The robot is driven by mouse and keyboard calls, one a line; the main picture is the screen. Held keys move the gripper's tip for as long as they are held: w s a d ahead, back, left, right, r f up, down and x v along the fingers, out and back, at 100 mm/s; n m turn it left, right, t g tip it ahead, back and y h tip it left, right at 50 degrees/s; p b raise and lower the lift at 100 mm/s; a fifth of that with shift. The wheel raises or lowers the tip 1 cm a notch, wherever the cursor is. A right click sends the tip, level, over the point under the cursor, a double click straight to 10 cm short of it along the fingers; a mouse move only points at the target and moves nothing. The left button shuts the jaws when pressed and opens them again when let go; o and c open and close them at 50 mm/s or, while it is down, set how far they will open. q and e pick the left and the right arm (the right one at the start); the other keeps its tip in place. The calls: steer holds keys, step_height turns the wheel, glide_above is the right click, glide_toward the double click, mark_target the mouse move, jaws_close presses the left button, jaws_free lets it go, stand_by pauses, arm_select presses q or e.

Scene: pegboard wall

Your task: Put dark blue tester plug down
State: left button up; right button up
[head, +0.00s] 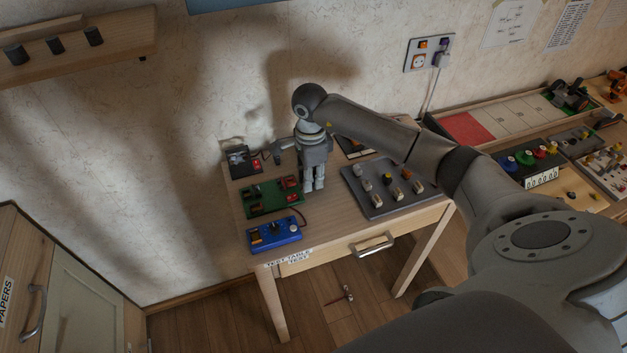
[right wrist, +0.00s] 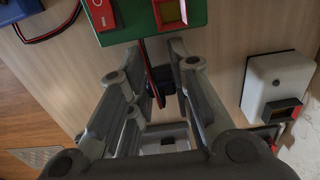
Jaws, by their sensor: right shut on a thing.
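My right gripper (head: 314,186) points down over the small wooden test table (head: 335,222) in the head view. In the right wrist view its fingers (right wrist: 158,62) are closed around a small dark piece between them, the dark blue tester plug (right wrist: 161,82). A red and black lead runs up from beside the plug. The fingers hide part of the plug, and I cannot tell whether it touches the tabletop. In the head view the plug is hidden by the gripper. My left gripper is in neither view.
On the table are a green board (head: 262,200), a blue box (head: 274,235), a black device (head: 241,160) and a grey board with several knobs (head: 386,186). A white box (right wrist: 275,88) lies to the gripper's right in the wrist view. Bare wood lies between them.

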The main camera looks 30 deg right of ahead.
steer(key=shift+r, duration=0.2)
steer(key=shift+c, duration=0.2)
steer(key=shift+r, duration=0.3)
step_height(320, 180, up, 2)
steer(key=shift+w+r+b, duration=0.1)
steer(key=shift+b, duration=0.6)
steer(key=s+a+r+b, duration=0.2)
steer(key=s+r, duration=0.8)
steer(key=s, duration=0.4)
steer(key=shift+a, duration=0.3)
steer(key=shift+f, duration=0.1)
steer(key=a+f+n, duration=0.1)
steer(key=a+n, duration=0.4)
steer(key=n, duration=0.5)
steer(key=s+a+f+n+p, duration=0.1)
steer(key=a+n, duration=0.4)
steer(key=n, duration=0.5)
steer(key=shift+f+n, duration=0.3)
steer(key=shift+f, duration=0.25)
